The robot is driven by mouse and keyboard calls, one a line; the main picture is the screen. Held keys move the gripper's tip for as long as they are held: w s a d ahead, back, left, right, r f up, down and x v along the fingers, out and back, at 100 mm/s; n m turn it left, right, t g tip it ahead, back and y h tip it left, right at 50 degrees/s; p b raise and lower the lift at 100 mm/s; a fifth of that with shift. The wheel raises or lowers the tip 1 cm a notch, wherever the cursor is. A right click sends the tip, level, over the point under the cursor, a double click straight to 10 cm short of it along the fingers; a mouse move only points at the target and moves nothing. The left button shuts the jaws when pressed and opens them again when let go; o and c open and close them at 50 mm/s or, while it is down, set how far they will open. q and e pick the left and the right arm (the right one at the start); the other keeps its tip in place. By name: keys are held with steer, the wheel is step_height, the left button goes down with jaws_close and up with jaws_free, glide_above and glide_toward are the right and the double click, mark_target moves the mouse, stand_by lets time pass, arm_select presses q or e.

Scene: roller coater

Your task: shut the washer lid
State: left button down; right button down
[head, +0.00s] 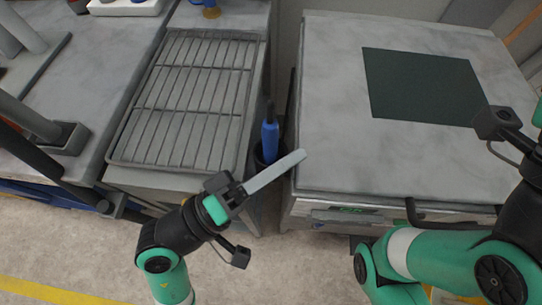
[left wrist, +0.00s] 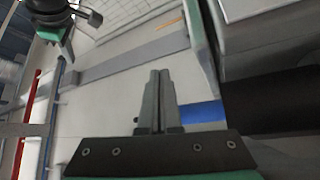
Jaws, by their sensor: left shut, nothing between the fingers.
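The washer appears to be the large grey machine on the right in the head view, with a control strip (head: 347,217) and a dark bar handle on its front. Its broad flat top (head: 335,90) carries a dark green square panel (head: 420,85). I cannot tell for certain which part is the lid or whether it is fully shut. My left gripper (head: 300,156) is shut and empty, its fingertips by the machine's front left corner. Its closed fingers (left wrist: 160,88) also show in the left wrist view. My right arm reaches in over the machine's right front; its fingers do not show.
A wire rack (head: 190,108) lies on the bench left of the machine. A blue-handled tool (head: 270,140) stands in a black holder in the narrow gap between them, close to my left gripper. The floor in front is clear, with a yellow line (head: 50,293).

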arm_select(q)
steer(key=v, duration=1.1)
steer(key=shift+s+a, duration=0.2)
steer(key=shift+a, duration=0.05)
steer(key=shift+f, duration=0.1)
